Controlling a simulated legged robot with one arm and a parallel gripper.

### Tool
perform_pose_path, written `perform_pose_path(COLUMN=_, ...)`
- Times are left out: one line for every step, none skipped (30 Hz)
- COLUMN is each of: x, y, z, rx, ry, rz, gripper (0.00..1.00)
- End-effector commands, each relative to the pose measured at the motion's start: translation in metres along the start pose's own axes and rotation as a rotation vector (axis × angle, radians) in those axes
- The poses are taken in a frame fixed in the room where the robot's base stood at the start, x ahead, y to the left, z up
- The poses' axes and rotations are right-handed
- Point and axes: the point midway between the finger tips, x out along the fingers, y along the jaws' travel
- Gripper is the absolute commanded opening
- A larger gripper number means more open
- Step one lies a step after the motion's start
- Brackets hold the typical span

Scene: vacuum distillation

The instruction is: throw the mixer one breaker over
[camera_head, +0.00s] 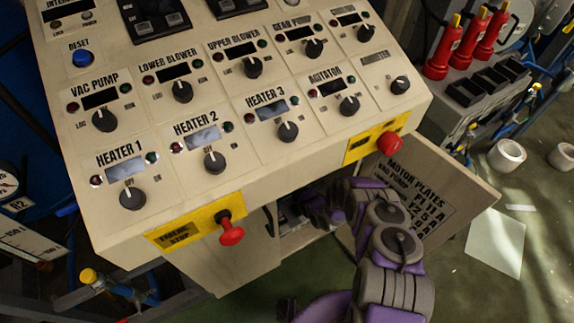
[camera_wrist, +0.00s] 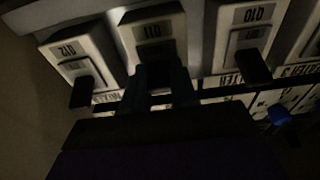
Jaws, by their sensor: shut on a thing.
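In the wrist view, a row of white breakers with dark levers shows upside down and dimly lit. The middle breaker (camera_wrist: 153,30) seems marked Q11, the one at left (camera_wrist: 75,55) Q12 and the one at right (camera_wrist: 247,40) Q10. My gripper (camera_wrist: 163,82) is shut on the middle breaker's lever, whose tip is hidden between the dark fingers. The side levers stick out toward the camera. Name labels (camera_wrist: 106,97) below are partly covered, so I cannot tell for sure which is mixer one. In the head view my gripper is hidden inside the cabinet under the console.
The sloped control console (camera_head: 225,130) stands above my arm, with a red emergency stop (camera_head: 231,234) and another red button (camera_head: 389,143) at its front edge. The open cabinet door (camera_head: 450,195) with motor plates text is right of my arm. A blue knob (camera_wrist: 279,116) shows in the wrist view.

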Motion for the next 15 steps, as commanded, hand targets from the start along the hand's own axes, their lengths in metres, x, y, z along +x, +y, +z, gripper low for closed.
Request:
perform_pose_path(x=0.0001, y=0.0001, z=-0.0003, rx=-0.001, ry=0.001, rz=0.000, gripper=0.00)
perform_pose_path(x=0.0000, y=0.0000, z=-0.0002, rx=-0.001, ry=0.000, rz=0.000, gripper=0.00)
perform_pose_path(x=0.0001, y=0.0001, z=-0.0003, rx=-0.001, ry=0.001, rz=0.000, gripper=0.00)
perform_pose_path(x=0.0000, y=0.0001, z=-0.0003, rx=-0.001, ry=0.001, rz=0.000, gripper=0.30)
perform_pose_path(x=0.0000, y=0.0001, z=-0.0002, rx=-0.001, ry=0.000, rz=0.000, gripper=0.33)
perform_pose_path(x=0.0000, y=0.0001, z=-0.0001, rx=0.000, ry=0.000, rz=0.000, gripper=0.37)
perform_pose_path(x=0.0000, y=0.0001, z=-0.0001, rx=0.000, ry=0.000, rz=0.000, gripper=0.40)
perform_pose_path(x=-0.0001, y=0.0000, z=0.0000, rx=0.000, ry=0.000, rz=0.000, gripper=0.43)
perform_pose_path(x=-0.0001, y=0.0000, z=0.0000, rx=0.000, ry=0.000, rz=0.000, gripper=0.47)
perform_pose_path(x=-0.0001, y=0.0000, z=0.0000, rx=0.000, ry=0.000, rz=0.000, gripper=0.49)
perform_pose_path(x=-0.0001, y=0.0000, z=0.0000, rx=0.000, ry=0.000, rz=0.000, gripper=0.52)
perform_pose_path(x=-0.0001, y=0.0000, z=0.0001, rx=0.000, ry=0.000, rz=0.000, gripper=0.53)
perform_pose_path(x=-0.0001, y=0.0000, z=0.0001, rx=0.000, ry=0.000, rz=0.000, gripper=0.53)
perform_pose_path(x=-0.0001, y=0.0000, z=0.0001, rx=0.000, ry=0.000, rz=0.000, gripper=0.53)
perform_pose_path(x=-0.0002, y=0.0000, z=0.0001, rx=0.000, ry=0.000, rz=0.000, gripper=0.53)
